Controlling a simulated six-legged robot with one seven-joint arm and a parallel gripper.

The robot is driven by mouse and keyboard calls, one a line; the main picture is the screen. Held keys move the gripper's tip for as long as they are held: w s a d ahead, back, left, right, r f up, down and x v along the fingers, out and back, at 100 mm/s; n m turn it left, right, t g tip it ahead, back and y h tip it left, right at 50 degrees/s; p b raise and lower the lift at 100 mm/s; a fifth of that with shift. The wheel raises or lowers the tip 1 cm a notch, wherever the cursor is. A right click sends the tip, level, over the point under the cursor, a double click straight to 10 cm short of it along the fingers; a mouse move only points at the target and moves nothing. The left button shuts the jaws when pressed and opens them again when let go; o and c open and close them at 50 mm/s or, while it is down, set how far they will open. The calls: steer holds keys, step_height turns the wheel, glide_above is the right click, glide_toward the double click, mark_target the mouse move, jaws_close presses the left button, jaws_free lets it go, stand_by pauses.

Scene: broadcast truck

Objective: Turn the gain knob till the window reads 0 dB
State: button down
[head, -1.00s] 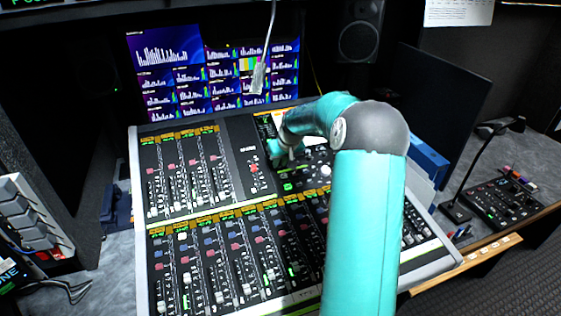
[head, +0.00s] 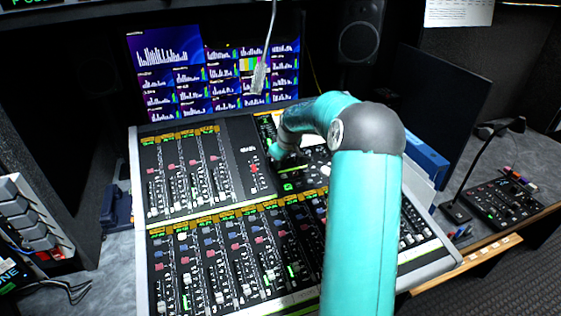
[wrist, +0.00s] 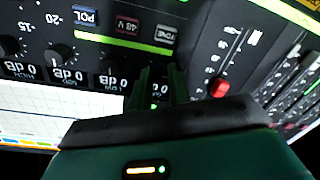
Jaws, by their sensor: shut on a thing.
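In the wrist view, my gripper (wrist: 158,88) has its two dark fingers down at the panel, shut around a knob that they mostly hide. Which label belongs to this knob cannot be read. Between the fingers a small window (wrist: 157,88) shows a 0 digit; the rest of it is covered. The panel appears upside down here. In the head view, my gripper is at the upper middle of the mixing console (head: 240,150), with its fingertips hidden behind my wrist.
Other knobs, one at the left (wrist: 60,52), sit beside the gripper with 0 dB windows near them. A POL button (wrist: 84,15), a 48 V button (wrist: 127,25) and a red fader cap (wrist: 220,88) are close by. A gooseneck microphone (head: 258,78) hangs over the console.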

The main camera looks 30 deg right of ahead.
steer(key=c, duration=1.3)
jaws_free()
steer(key=shift+s+r, duration=0.1)
steer(key=v, duration=1.3)
steer(key=shift+r, duration=0.35)
steer(key=shift+s, duration=0.1)
